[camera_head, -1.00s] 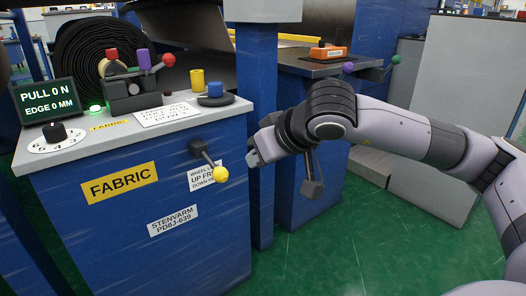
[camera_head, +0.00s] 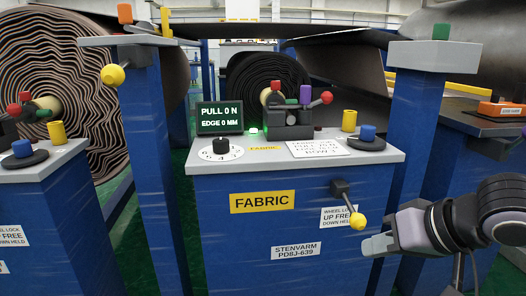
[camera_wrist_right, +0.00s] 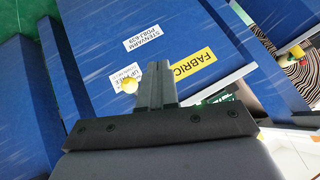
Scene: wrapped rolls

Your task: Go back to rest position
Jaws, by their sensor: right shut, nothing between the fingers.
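My right gripper (camera_head: 374,246) comes in from the lower right, in front of the blue FABRIC console (camera_head: 230,235). Its fingers are shut with nothing between them. They are a little below the yellow-knobbed wheel lock lever (camera_head: 359,221) on the console's front; from this angle I cannot tell the gap exactly. In the right wrist view, the closed fingers (camera_wrist_right: 158,72) point toward the console front, with the yellow knob (camera_wrist_right: 129,86) to their left. The lever points down and to the right. My left gripper is not in view.
The console top holds a display (camera_head: 220,118), a dial (camera_head: 221,149), a lever block (camera_head: 290,122) and a blue button (camera_head: 368,133). Blue posts (camera_head: 150,150) flank it. A large striped roll (camera_head: 50,70) is at the left. Green floor (camera_head: 110,230) shows between the units.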

